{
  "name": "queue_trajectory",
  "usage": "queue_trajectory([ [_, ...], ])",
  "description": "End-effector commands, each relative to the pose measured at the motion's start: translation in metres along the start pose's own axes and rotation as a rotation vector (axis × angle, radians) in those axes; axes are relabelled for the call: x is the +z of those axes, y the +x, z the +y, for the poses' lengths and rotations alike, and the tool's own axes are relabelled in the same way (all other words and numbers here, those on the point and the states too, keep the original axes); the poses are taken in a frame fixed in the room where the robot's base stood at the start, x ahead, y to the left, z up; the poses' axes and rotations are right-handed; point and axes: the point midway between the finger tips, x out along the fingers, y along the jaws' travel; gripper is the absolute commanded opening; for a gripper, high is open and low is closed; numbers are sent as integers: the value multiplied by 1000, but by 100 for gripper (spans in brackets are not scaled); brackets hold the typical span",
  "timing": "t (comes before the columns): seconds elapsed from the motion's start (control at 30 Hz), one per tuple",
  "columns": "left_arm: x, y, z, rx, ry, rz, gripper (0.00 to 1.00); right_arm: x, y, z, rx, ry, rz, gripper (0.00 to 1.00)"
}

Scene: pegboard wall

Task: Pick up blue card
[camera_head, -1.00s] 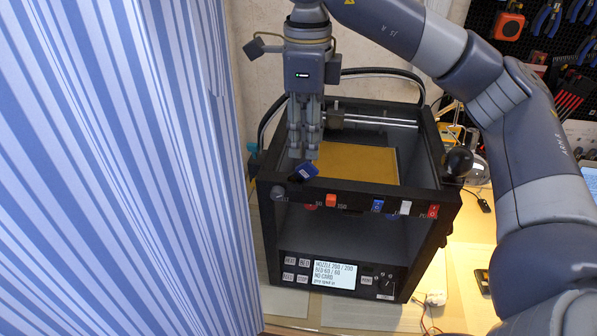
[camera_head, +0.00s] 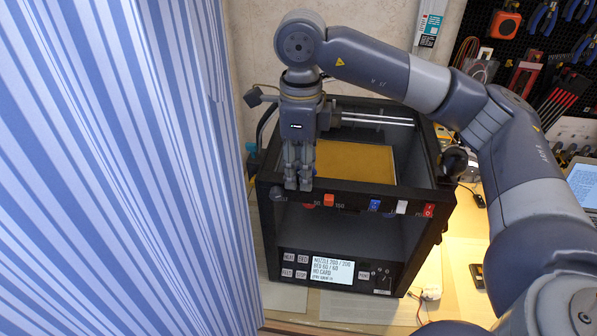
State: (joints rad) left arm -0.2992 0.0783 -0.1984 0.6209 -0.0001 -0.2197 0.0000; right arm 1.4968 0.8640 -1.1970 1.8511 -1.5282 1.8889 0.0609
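The blue card does not show now; the fingers of my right gripper cover the place on the printer's front top edge where a small blue piece showed earlier. My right gripper (camera_head: 298,186) points straight down at the front left part of that edge. Its fingers look close together, but I cannot tell whether they are shut or have the card between them. The black printer (camera_head: 265,225) stands open at the top with a yellow-brown bed (camera_head: 355,162) inside. Its screen (camera_head: 333,270) appears to read "NO CARD". My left gripper is not in view.
A blue and white striped surface (camera_head: 120,170) fills the left side, close to the printer. A pegboard with tools (camera_head: 505,25) is at the upper right.

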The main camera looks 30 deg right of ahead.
Motion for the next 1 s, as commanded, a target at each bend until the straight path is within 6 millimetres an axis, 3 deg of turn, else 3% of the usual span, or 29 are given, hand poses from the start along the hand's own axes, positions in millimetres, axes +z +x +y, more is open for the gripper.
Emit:
queue_trajectory([
  [0.03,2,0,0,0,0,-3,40,0,0,0,0,0,0,23],
  [0.13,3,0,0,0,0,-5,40,0,0,0,0,0,0,0],
  [0.63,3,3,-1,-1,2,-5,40,0,-4,0,-1,0,-1,0],
  [0.9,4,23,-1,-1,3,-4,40,2,-32,0,-4,0,-5,0],
  [1.0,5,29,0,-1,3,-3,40,-7,-35,16,-4,-5,-2,0],
])
